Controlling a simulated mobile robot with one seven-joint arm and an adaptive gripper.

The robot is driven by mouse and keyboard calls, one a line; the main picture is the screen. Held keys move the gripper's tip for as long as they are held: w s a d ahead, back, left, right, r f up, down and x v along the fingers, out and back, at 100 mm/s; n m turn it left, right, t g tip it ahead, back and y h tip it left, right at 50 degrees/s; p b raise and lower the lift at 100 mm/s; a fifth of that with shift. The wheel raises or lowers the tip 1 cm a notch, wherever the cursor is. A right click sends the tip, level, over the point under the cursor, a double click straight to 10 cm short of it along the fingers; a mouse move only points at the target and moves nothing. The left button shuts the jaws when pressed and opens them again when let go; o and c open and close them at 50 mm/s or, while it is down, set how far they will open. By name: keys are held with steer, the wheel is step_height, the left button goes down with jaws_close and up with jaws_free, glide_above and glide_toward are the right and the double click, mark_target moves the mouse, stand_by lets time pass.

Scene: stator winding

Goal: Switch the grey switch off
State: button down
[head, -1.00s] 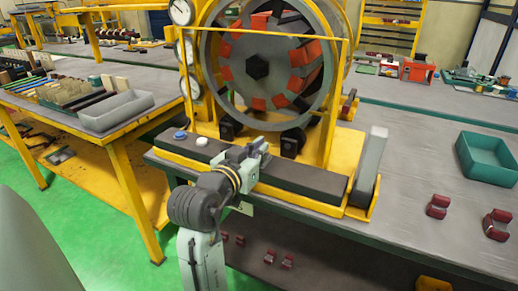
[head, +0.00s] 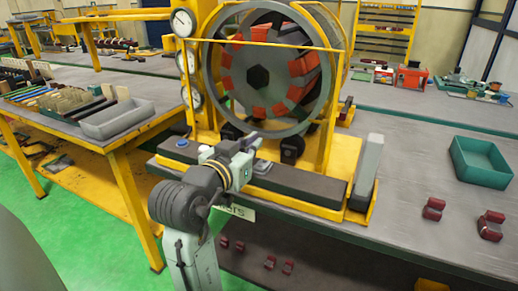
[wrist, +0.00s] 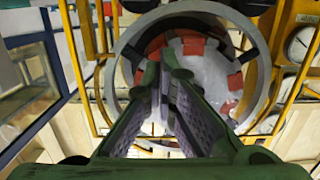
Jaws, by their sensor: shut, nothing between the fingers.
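My gripper (head: 254,138) is in front of the yellow winding machine, above its dark front bar (head: 305,183). In the wrist view its green fingers (wrist: 166,76) are shut and empty, pointing at the wheel. A small grey piece (head: 262,166) shows on the bar just below and right of my gripper; I cannot tell whether it is the grey switch or which way it is set. A blue button (head: 182,143) is on the bar's left end. The white button beside it is hidden behind my gripper. No switch is visible in the wrist view.
The wheel (head: 258,77) with orange blocks stands behind my gripper, with gauges (head: 183,22) to its left. A grey upright block (head: 368,160) stands at the bar's right end. A teal tray (head: 480,160) and dark red parts (head: 433,209) lie right on the bench.

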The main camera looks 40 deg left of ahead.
steer(key=s, duration=0.1)
steer(key=s+r, duration=0.1)
steer(key=s+d, duration=0.1)
steer(key=shift+s+r, duration=0.35)
steer(key=shift+s, duration=0.05)
